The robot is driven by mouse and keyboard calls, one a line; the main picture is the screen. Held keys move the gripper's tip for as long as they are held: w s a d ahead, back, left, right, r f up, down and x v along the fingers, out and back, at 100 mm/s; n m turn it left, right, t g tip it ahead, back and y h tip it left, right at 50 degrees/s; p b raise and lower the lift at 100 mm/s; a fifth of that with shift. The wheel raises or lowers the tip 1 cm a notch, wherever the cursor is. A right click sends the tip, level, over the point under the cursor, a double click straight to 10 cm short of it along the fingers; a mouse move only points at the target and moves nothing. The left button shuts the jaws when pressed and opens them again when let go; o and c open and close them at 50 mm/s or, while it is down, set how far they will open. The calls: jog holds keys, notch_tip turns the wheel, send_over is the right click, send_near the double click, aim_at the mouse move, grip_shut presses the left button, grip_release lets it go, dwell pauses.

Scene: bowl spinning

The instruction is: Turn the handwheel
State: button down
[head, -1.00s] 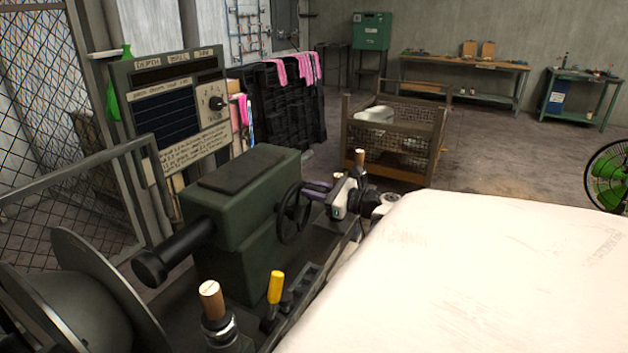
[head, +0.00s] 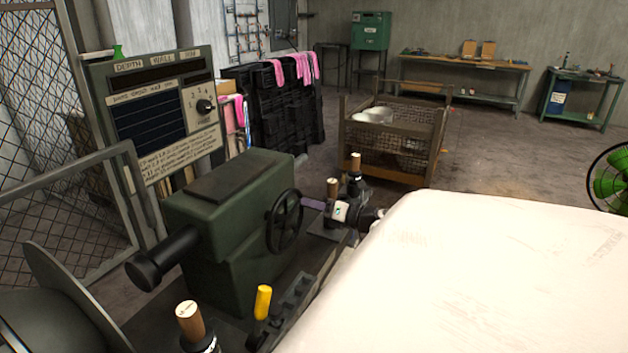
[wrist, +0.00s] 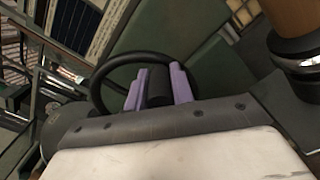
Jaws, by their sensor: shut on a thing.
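The handwheel (head: 270,226) is a dark, spoked ring on the right side of a green machine housing (head: 222,215). My gripper (head: 309,203) reaches it from the right with purple fingers at the upper right of its rim. In the wrist view the wheel's dark rim (wrist: 99,88) curves around beyond the fingers. My gripper (wrist: 159,86) is shut there, with one purple finger on each side of a dark part of the handwheel. Whether that part is a handle or the rim is hard to tell.
A large pale surface (head: 480,275) fills the lower right. A yellow-handled lever (head: 263,302) and a wooden-topped handle (head: 190,320) stand in front of the housing. More wooden handles (head: 332,187) rise beside my arm. A mesh crate (head: 395,155) stands behind.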

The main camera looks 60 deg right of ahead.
aim_at(302, 212)
jog(key=shift+d+f+m+b, duration=0.1)
jog(key=shift+f+m+b, duration=0.55)
jog(key=shift+f+m, duration=1.15)
jog(key=shift+f+m+b, duration=0.3)
jog(key=shift+m, duration=0.6)
jog(key=c, duration=1.3)
grip_release()
jog(key=shift+o, duration=0.5)
jog(key=shift+r, duration=0.1)
jog(key=shift+s, duration=0.1)
